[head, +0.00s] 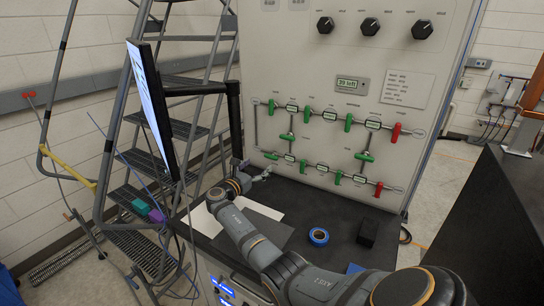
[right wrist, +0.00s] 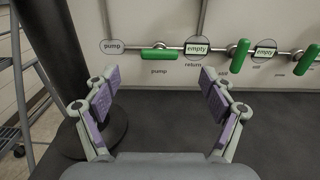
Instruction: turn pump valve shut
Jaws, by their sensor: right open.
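The pump valve's green handle (right wrist: 160,54) lies horizontal along the pipe, between a round pump label and a box reading "empty". The word "pump" is printed below it. In the head view this handle (head: 271,156) is the leftmost green one on the lower pipe row. My right gripper (right wrist: 160,100) is open and empty, its purple-padded fingers spread in front of and below the handle, not touching it. In the head view the right gripper (head: 262,173) is low at the panel's left end, above the dark bench. My left gripper is not in view.
More green handles and two red handles (head: 395,133) are on the panel (head: 300,70). A dark post (right wrist: 75,80) stands close left of the right gripper. A blue tape roll (head: 318,237) and a black block (head: 367,233) lie on the bench. A monitor (head: 150,105) stands left.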

